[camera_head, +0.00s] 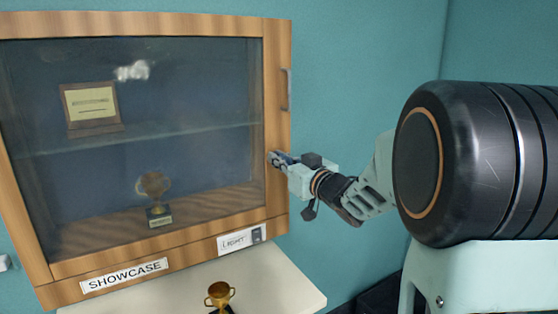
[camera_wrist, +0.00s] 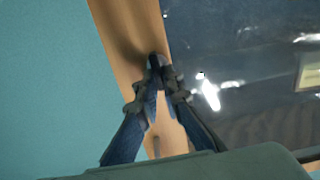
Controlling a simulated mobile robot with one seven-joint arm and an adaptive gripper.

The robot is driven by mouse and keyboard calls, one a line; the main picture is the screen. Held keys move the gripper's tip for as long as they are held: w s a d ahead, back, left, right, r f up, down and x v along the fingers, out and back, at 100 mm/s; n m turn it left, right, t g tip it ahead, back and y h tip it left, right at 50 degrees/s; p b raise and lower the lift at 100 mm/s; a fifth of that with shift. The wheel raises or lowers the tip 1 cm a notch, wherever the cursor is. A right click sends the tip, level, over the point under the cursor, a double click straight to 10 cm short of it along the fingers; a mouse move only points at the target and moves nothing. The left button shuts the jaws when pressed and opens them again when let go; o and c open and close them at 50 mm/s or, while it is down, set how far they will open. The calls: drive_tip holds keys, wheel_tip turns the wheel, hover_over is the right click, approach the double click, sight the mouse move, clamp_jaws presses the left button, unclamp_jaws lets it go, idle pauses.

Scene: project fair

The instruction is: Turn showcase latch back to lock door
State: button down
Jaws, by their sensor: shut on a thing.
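The wooden showcase (camera_head: 278,60) has a glass-fronted door (camera_head: 190,68) that sits closed against the frame, as far as I can tell. My gripper (camera_head: 274,158) is at the right side of the door frame, below the handle. In the wrist view my gripper (camera_wrist: 157,66) has its fingertips together on the latch, a small dark grey piece on the wooden strip. The fingers mostly hide the latch, so its exact turn cannot be told.
A grey handle (camera_head: 287,90) is on the cabinet's right edge above my gripper. Inside are a plaque (camera_head: 90,106) and a trophy (camera_head: 155,190). A gold trophy (camera_head: 219,295) stands on the pale table (camera_head: 285,285) below.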

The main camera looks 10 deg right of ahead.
drive_tip(key=shift+s+a+f+n+b, duration=0.1)
drive_tip(key=shift+a+f+n+b, duration=0.1)
drive_tip(key=shift+n+b, duration=2.55)
drive_tip(key=shift+s+a+f+n+b, duration=0.1)
drive_tip(key=shift+a+f+n+b, duration=0.05)
drive_tip(key=shift+n+b, duration=2.6)
drive_tip(key=shift+a+f+n+b, duration=0.2)
drive_tip(key=shift+n+b, duration=2)
drive_tip(key=shift+n, duration=1)
drive_tip(key=shift+r, duration=0.1)
drive_tip(key=c, duration=2.1)
unclamp_jaws()
